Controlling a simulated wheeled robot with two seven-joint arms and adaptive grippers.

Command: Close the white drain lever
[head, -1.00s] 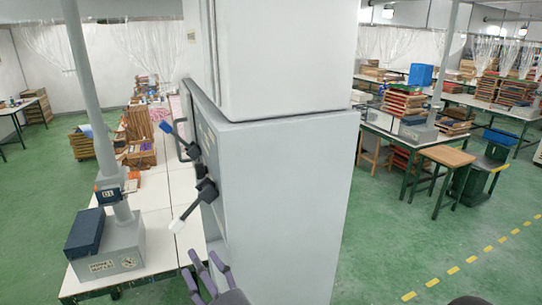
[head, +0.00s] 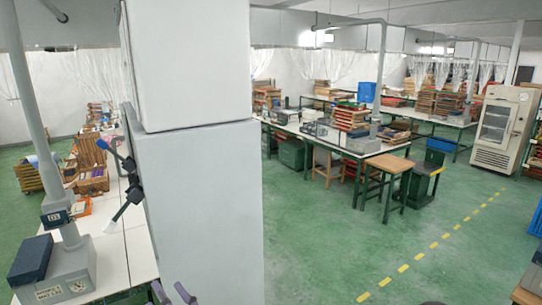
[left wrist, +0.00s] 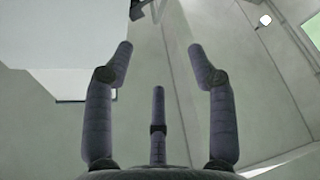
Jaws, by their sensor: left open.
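The white drain lever (head: 111,226) sticks out from the left side of the tall grey machine, low on that face. Its black arm slopes down-left to a white tip. A blue-tipped lever (head: 103,146) sits above it. My left gripper (head: 169,291) is at the bottom edge of the head view, below and right of the white lever and apart from it. In the left wrist view the left gripper (left wrist: 160,52) has its fingers spread with nothing between them. A small white knob (left wrist: 265,20) shows at upper right there; I cannot tell if it is this lever's tip.
The grey machine body (head: 200,210) stands close in front. A white table (head: 125,262) with a grey stand (head: 62,275) lies to the left. Wooden stools (head: 388,170) and loaded tables are farther right. The green floor at right is open.

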